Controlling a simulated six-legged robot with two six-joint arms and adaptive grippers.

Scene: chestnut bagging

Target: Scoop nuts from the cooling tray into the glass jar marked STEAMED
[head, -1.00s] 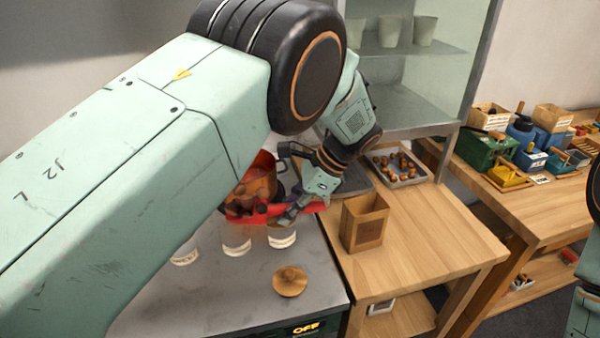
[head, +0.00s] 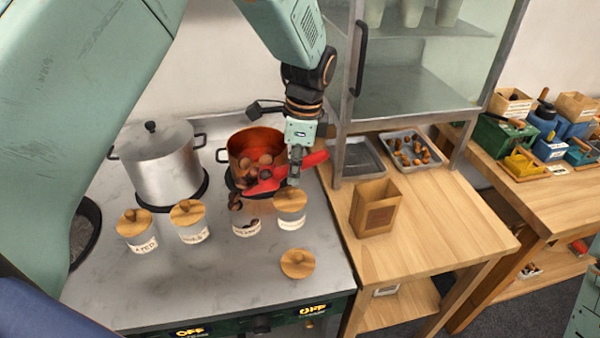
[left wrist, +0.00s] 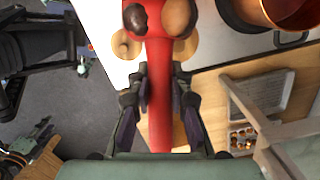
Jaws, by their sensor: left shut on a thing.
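My left gripper (head: 296,172) is shut on the handle of a red scoop (head: 268,181), with the handle between its fingers in the left wrist view (left wrist: 158,95). Brown nuts (left wrist: 178,15) sit in the scoop's bowl. An open glass jar (head: 247,228) stands below the bowl. A few dark nuts (head: 235,202) show between the scoop and this jar's mouth, with dark contents below. I cannot read its label clearly. The cooling tray (head: 437,160) holds several nuts on the wooden table.
Lidded jars (head: 188,220) stand on both sides of the open one. A loose wooden lid (head: 298,264) lies in front. A copper pot (head: 240,135) and a steel pot (head: 160,165) stand behind. A paper bag (head: 375,208) and an empty dark tray (head: 375,167) are at right.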

